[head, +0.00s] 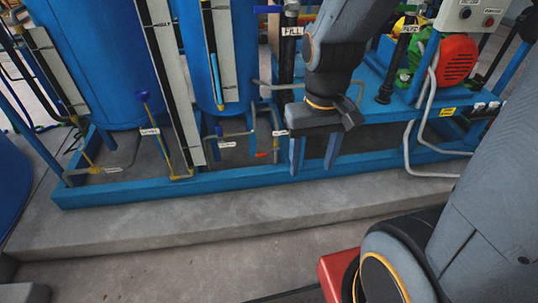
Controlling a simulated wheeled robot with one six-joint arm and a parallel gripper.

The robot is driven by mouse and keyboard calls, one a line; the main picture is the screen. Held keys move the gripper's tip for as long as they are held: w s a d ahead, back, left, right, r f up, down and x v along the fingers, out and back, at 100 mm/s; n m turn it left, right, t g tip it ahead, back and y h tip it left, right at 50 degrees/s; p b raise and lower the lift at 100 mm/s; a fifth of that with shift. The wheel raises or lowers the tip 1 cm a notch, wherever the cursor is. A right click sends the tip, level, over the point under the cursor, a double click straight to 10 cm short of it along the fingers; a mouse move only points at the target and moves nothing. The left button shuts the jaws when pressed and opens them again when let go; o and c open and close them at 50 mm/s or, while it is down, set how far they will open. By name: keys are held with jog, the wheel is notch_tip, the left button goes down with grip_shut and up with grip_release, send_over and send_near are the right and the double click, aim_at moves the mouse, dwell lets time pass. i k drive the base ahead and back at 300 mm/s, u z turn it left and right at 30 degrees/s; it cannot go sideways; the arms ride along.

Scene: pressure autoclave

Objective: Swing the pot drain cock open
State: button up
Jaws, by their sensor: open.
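My gripper (314,158) points down in the middle of the head view, fingers apart with a gap between them and nothing held. It is right of the small blue vessel (228,60), which has a sight glass. Under that vessel is thin grey pipework with small white tags (228,144) that I cannot read. A small orange-red tip (262,154) shows low there, left of my fingers and apart from them. A small blue handle (220,131) is further left. I cannot tell which of these is the pot drain cock, or its position.
The blue skid frame (180,189) stands on a concrete plinth (240,215). The FILL pipe (288,60) stands behind my arm. A red-and-green pump (456,60) is at right.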

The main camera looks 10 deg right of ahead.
aim_at(258, 155)
jog(key=z, duration=0.5)
jog(key=k, duration=1.05)
jog(key=u, duration=0.5)
jog(key=i, duration=0.6)
jog(key=u, duration=0.4)
